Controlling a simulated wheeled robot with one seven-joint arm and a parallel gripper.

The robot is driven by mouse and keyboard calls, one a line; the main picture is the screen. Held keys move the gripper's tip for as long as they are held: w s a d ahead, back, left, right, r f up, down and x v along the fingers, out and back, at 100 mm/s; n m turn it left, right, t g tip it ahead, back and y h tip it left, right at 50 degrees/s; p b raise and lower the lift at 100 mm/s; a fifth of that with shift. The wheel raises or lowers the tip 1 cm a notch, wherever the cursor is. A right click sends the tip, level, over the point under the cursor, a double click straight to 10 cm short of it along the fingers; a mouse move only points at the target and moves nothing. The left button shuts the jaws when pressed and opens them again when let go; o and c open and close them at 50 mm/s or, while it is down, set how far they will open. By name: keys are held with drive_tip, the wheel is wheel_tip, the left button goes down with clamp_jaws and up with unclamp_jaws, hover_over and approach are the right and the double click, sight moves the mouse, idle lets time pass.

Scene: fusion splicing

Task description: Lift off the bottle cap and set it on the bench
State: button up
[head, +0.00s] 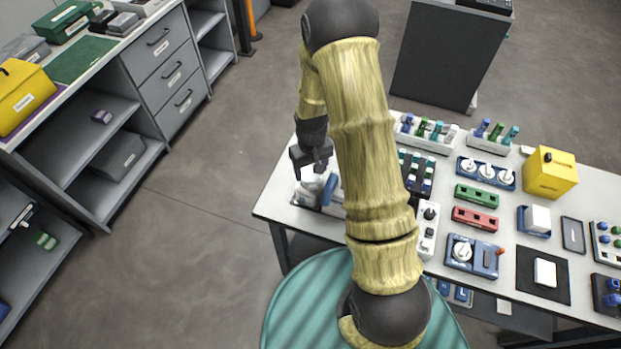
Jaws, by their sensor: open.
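My gripper (314,168) is at the left end of the bench (268,205), pointing down with its jaws open. A small white object (308,192), which looks like the bottle, stands right under the fingers. Its top is partly hidden by the gripper, so I cannot make out the cap or tell whether the fingers touch it. A blue piece (329,188) stands just to its right, partly behind my arm.
To the right the bench holds racks of coloured items (425,138), a green block (477,196), a red block (475,218), a blue device (472,257) and a yellow box (550,172). A narrow bare strip lies along the bench's left edge. Grey shelves (80,130) stand far left.

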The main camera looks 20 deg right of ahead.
sight(310, 175)
drive_tip(key=shift+a+f+p, duration=0.15)
drive_tip(key=shift+f+p, duration=0.5)
drive_tip(key=shift+f, duration=1.4)
drive_tip(key=c, duration=0.7)
